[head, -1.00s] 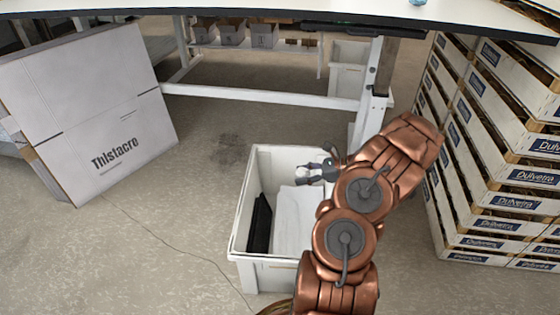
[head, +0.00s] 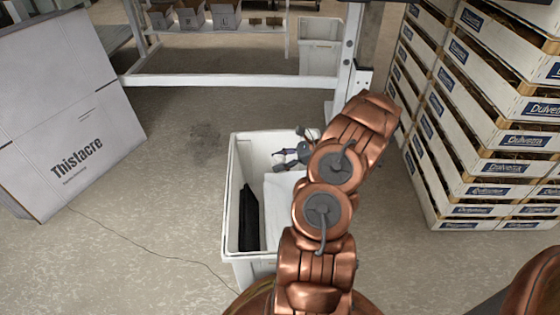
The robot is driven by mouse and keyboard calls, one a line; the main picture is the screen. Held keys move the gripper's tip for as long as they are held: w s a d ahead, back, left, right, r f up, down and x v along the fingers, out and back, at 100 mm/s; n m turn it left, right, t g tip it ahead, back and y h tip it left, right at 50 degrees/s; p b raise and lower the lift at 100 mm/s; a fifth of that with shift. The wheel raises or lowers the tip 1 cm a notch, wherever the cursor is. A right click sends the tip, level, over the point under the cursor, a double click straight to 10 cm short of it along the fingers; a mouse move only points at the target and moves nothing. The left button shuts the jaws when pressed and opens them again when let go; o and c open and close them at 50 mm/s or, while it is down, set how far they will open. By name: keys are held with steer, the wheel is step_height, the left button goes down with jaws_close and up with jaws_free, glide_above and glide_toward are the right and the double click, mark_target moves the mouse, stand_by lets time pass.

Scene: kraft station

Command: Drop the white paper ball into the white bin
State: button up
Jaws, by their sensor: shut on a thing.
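The white bin (head: 254,152) stands on the floor in the middle of the head view, its top open. Inside it lie a black flat thing (head: 249,218) on the left and a white sheet-like thing (head: 277,208) beside it. My gripper (head: 283,158) is over the far part of the bin, above its contents and inside the rim as seen from here. It is shut on the white paper ball, which is small and hard to make out between the dark fingers. My arm hides the bin's right side.
Stacked white crates (head: 490,140) stand at the right. A large white carton (head: 62,120) leans at the left. A white table frame (head: 230,82) crosses behind the bin, with a second pale bin (head: 318,58) beyond it.

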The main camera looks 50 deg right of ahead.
steer(key=shift+f+b, duration=0.5)
steer(key=shift+f, duration=0.35)
